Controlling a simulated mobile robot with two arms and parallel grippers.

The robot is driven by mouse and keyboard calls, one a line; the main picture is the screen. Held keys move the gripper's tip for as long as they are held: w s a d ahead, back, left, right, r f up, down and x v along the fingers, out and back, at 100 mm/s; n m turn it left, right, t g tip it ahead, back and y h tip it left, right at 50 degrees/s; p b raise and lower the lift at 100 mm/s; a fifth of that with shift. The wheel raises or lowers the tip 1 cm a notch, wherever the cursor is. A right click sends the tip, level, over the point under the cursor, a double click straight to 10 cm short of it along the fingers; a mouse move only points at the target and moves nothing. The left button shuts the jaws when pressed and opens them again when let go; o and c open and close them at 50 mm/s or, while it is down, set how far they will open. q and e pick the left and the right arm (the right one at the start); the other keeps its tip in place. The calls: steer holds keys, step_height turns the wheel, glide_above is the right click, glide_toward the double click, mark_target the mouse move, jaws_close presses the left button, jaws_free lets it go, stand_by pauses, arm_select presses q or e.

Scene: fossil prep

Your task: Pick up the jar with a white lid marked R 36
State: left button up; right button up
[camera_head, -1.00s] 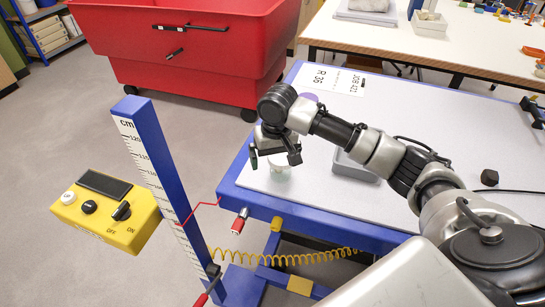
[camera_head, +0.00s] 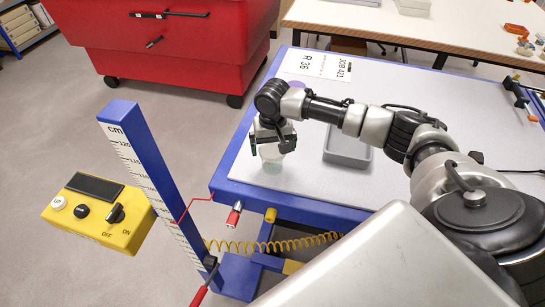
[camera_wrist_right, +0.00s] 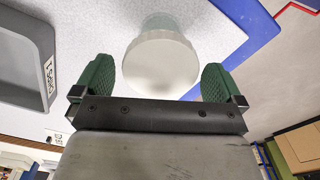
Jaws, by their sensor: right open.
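A jar with a white lid (camera_wrist_right: 160,65) and a clear, pale greenish body stands on the light worktable near its left corner. In the head view the jar (camera_head: 272,168) is partly covered by my right gripper (camera_head: 272,142). The right gripper's green-padded fingers (camera_wrist_right: 158,84) are open, one on each side of the lid in the wrist view, with gaps visible between pads and lid. No marking is readable on the lid. A white card reading R 36 and JOB 421 (camera_head: 318,64) lies at the table's back edge. My left gripper is not in view.
A grey tray (camera_head: 347,160) sits just right of the jar; its labelled wall (camera_wrist_right: 45,65) shows in the wrist view. A blue measuring post (camera_head: 150,170) and yellow control box (camera_head: 98,215) stand left of the table. A red bin (camera_head: 170,60) is behind.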

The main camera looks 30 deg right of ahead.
steer(key=shift+f, duration=0.8)
steer(key=c, duration=1.1)
steer(key=shift+r, duration=0.2)
